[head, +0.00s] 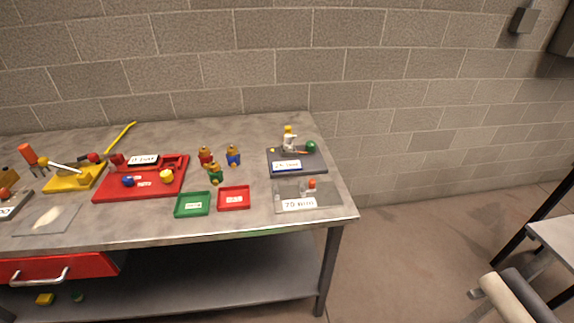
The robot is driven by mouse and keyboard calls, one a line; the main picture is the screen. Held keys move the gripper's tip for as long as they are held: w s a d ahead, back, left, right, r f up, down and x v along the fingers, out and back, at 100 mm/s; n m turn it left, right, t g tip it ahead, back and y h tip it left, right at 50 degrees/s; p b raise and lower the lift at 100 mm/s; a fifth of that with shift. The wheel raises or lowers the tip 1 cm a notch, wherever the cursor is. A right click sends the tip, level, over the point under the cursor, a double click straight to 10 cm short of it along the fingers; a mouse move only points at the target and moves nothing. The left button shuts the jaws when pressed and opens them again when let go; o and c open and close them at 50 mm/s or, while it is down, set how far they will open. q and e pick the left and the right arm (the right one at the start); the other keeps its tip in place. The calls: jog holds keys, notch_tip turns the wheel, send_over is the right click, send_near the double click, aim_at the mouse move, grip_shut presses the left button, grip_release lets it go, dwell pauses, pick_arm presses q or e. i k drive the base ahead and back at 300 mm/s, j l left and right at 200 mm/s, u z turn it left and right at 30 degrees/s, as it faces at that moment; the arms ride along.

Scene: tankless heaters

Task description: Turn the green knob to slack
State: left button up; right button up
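A round green knob (311,146) sits at the back right of a dark board (316,168) near the right end of the workbench. Beside it, on the same board, stands a small white fitting with a yellow top (289,138). An orange-red piece lies between the two. A white label (287,166) is on the board's front left; its text is too small to read surely. The knob's pointer and any slack mark cannot be made out. Neither of my grippers is in view, and nothing touches the knob.
In front is a clear plate (329,190) with a small orange-red piece. Left are a red tray (234,205), green tray (192,212), three small colored pieces and a larger red board (112,188). Pale and dark cylinders (503,298) show at lower right.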

aim_at(310, 146)
jog(key=i+l+z, duration=0.25)
jog(key=i, duration=0.25)
jog(key=i+l+z, duration=0.1)
jog(key=i+z, duration=0.15)
jog(key=i, duration=0.2)
